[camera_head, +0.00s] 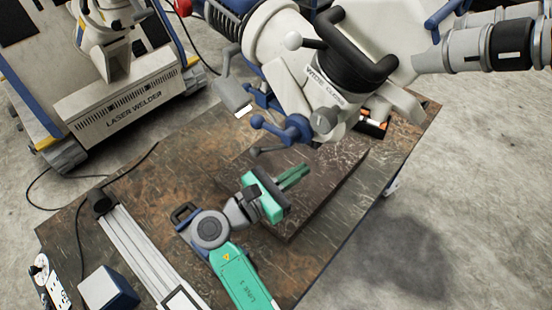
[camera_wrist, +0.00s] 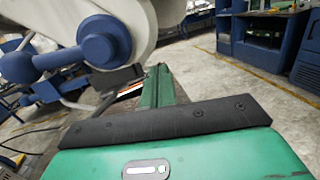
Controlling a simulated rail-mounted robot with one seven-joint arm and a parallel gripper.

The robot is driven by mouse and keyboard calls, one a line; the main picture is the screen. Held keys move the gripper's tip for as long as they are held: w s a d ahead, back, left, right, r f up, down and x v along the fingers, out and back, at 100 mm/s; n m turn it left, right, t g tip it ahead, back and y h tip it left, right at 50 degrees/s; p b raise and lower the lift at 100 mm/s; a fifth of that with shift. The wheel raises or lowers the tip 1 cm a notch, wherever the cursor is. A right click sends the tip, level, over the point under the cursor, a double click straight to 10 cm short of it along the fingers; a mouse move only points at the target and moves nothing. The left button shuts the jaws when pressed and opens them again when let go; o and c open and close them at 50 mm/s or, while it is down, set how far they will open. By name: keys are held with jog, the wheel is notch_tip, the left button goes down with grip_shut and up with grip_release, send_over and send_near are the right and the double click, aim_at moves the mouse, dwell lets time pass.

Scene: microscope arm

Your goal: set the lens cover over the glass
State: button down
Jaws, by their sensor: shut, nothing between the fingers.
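The white microscope head (camera_head: 330,85) hangs over the table, with a black ring and handle at its middle. A grey flap (camera_head: 234,95) sticks out at its left; I cannot tell for sure whether it is the lens cover. The glass cannot be made out. Blue knobs (camera_head: 288,128) show on the head's underside. My gripper (camera_head: 298,175) is shut and empty, below the head and above a dark slab. In the wrist view, my green fingers (camera_wrist: 160,82) are together, right of the blue knob (camera_wrist: 104,42) and a dark flat part (camera_wrist: 118,79) under the white body.
The dark slab (camera_head: 325,187) lies on the worn brown table (camera_head: 140,190). An orange and black item (camera_head: 373,125) sits behind the head. A laser welder (camera_head: 130,100) stands at the back left. The floor at the right is clear. Blue cabinets (camera_wrist: 262,40) stand far off.

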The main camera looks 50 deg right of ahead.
jog(key=s+a+f+n+t+y+p, duration=0.1)
jog(key=a+f+n+t+y+p, duration=0.1)
jog(key=a+n+t+y+p, duration=0.45)
jog(key=s+a+f+n+t+y+p, duration=0.1)
jog(key=s+f+n+t+y+p, duration=0.15)
jog(key=n+t+p, duration=0.7)
jog(key=w+d+m+t+b, duration=0.1)
jog(key=w+d+m+b, duration=0.1)
jog(key=w+d, duration=0.6)
jog(key=w, duration=0.4)
jog(key=shift+r+t+b, duration=0.25)
jog(key=shift+t+b, duration=0.05)
jog(key=shift+t, duration=0.1)
jog(key=shift+w+d, duration=0.3)
jog(key=shift+w, duration=0.5)
